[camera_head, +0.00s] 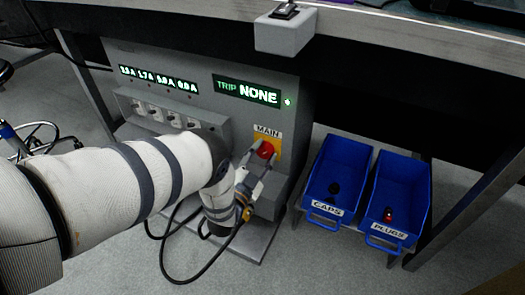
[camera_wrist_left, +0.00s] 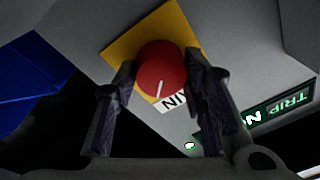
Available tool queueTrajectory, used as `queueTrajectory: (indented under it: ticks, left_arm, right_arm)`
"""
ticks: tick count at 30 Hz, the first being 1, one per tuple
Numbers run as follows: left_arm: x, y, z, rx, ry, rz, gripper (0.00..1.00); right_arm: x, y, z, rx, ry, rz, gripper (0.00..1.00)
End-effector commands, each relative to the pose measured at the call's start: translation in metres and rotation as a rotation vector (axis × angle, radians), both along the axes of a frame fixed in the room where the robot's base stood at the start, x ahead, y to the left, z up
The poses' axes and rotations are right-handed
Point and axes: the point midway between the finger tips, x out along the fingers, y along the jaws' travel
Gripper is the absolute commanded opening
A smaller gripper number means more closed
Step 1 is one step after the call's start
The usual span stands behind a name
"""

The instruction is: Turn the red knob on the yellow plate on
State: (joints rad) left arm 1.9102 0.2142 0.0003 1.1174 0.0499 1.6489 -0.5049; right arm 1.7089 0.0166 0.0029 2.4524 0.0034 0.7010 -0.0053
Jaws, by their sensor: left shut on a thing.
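The red knob (camera_head: 266,150) sits on the yellow plate (camera_head: 275,142) on the front of a grey cabinet, under a label reading MAIN. My left gripper (camera_head: 257,164) is at the knob from the front, its fingers partly covering it. In the left wrist view the red knob (camera_wrist_left: 162,70) lies between the two dark fingers of my left gripper (camera_wrist_left: 163,86), which is shut on it. A white line on the knob's face points towards the MAIN label, which is partly hidden there. The yellow plate (camera_wrist_left: 125,47) shows behind the knob. My right gripper is not in view.
A green display (camera_head: 247,90) reads TRIP NONE, with a small green light beside it. Several switches (camera_head: 155,110) sit under a row of readouts. Blue bins marked CAPS (camera_head: 325,209) and PLUGS (camera_head: 387,232) stand right of the cabinet. A table edge overhangs above.

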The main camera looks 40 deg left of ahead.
Motion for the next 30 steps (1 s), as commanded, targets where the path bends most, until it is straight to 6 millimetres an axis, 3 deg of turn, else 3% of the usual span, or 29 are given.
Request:
queueTrajectory:
  ticks: [15, 16, 18, 27, 30]
  left_arm:
    - [-0.001, 0.000, -0.002, 0.016, 0.008, -0.001, 0.11]
    - [-0.001, 0.000, -0.002, 0.016, 0.008, -0.001, 0.43]
    - [-0.001, 0.000, -0.002, 0.016, 0.008, 0.000, 0.59]
    - [-0.001, 0.000, -0.001, 0.015, 0.006, 0.000, 0.59]
    - [-0.013, -0.003, -0.003, 0.014, 0.010, 0.000, 0.59]
  right_arm:
    - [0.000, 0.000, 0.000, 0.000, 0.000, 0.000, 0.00]
    - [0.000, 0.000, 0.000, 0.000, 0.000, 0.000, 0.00]
    - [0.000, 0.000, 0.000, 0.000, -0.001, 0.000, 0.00]
    - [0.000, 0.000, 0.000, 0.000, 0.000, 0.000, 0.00]
    - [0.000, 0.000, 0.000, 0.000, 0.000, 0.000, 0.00]
